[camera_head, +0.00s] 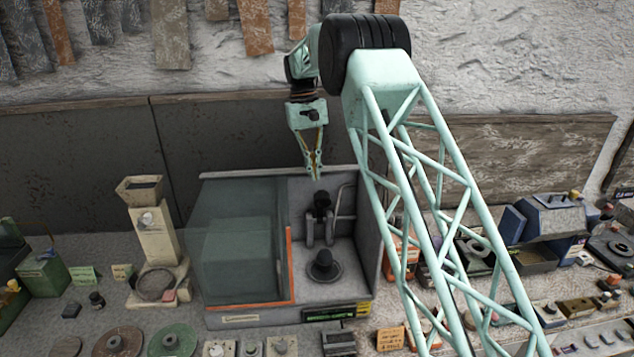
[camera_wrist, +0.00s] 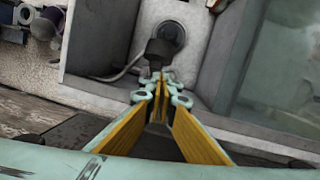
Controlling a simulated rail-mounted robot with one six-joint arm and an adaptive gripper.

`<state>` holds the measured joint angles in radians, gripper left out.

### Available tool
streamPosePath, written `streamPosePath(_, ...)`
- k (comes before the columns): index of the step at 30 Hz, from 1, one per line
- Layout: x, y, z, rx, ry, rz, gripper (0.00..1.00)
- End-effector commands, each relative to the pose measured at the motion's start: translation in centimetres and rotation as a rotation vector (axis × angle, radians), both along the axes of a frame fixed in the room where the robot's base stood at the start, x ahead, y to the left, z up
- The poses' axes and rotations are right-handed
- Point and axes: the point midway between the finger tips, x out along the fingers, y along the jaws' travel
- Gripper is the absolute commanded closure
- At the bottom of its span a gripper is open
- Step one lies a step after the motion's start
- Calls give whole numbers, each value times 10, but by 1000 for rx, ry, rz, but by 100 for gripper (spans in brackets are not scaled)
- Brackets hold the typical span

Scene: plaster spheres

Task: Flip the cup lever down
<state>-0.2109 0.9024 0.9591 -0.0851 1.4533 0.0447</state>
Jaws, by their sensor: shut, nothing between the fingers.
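A grey machine (camera_head: 375,215) with a clear cover on its left stands on the bench. In its open right bay a black knob-like fitting (camera_head: 321,200) sits on a grey bracket against the back. Below it a black domed piece (camera_head: 324,262) rests on a round dark base. I cannot tell for sure which part is the cup lever. My gripper (camera_head: 315,174) points down, shut and empty, just above the black fitting. In the wrist view my fingertips (camera_wrist: 161,82) are together just short of the black fitting (camera_wrist: 159,50); whether they touch is unclear.
The clear cover (camera_head: 235,245) with an orange edge (camera_head: 290,265) closes the left of the machine. A bent pipe (camera_head: 342,205) runs beside the fitting. A beige stand (camera_head: 155,235) is to the left, a blue device (camera_head: 550,220) to the right. Small items crowd the front.

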Motion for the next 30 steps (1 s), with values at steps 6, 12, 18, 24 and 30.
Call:
streamPosePath(6, -13, -3, -7, 0, -1, 0, 100)
streamPosePath(12, -23, -6, -14, 0, -2, 0, 100)
streamPosePath(18, -28, -7, -18, 0, -2, 0, 100)
streamPosePath(24, -30, -8, -20, 0, -2, 0, 100)
streamPosePath(30, -30, -8, -20, 0, -2, 0, 100)
